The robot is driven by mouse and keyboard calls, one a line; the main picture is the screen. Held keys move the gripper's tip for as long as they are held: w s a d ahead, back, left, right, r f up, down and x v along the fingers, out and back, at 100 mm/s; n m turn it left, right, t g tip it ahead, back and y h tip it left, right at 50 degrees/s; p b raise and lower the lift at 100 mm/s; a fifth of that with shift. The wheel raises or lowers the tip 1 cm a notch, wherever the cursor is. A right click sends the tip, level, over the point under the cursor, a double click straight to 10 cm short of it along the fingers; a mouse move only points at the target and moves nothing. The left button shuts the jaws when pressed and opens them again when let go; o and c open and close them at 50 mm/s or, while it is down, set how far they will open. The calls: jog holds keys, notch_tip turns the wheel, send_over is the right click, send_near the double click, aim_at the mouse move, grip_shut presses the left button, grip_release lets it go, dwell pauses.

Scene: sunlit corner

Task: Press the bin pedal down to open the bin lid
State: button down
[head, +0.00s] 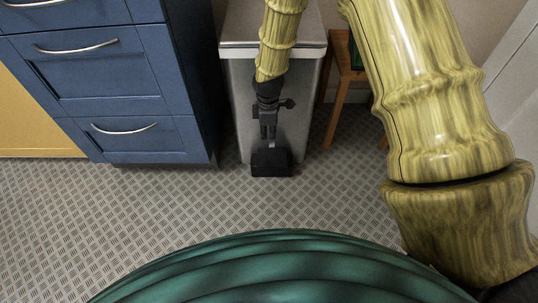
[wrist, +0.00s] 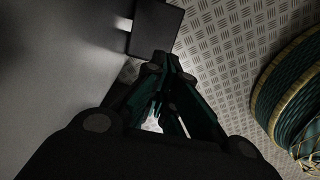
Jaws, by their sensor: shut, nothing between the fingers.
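The bin (head: 305,90) is a tall grey metallic box against the wall in the head view, with its lid (head: 240,25) looking shut. Its black pedal (head: 271,163) juts out at the foot of the front face. The pedal also shows at the top of the wrist view (wrist: 155,27), beside the bin's grey front (wrist: 60,60). My gripper (head: 268,136) is shut and empty, pointing down in front of the bin, just above the pedal. In the wrist view the fingertips (wrist: 165,62) are at the pedal's near edge. I cannot tell whether they touch it.
Blue drawers (head: 110,80) with metal handles stand left of the bin. A wooden stool (head: 338,105) stands close on its right. The patterned floor (head: 190,205) in front is clear.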

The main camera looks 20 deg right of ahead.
aim_at(268, 160)
notch_tip(268, 160, down, 14)
jog(key=b, duration=0.7)
jog(key=shift+b, duration=0.4)
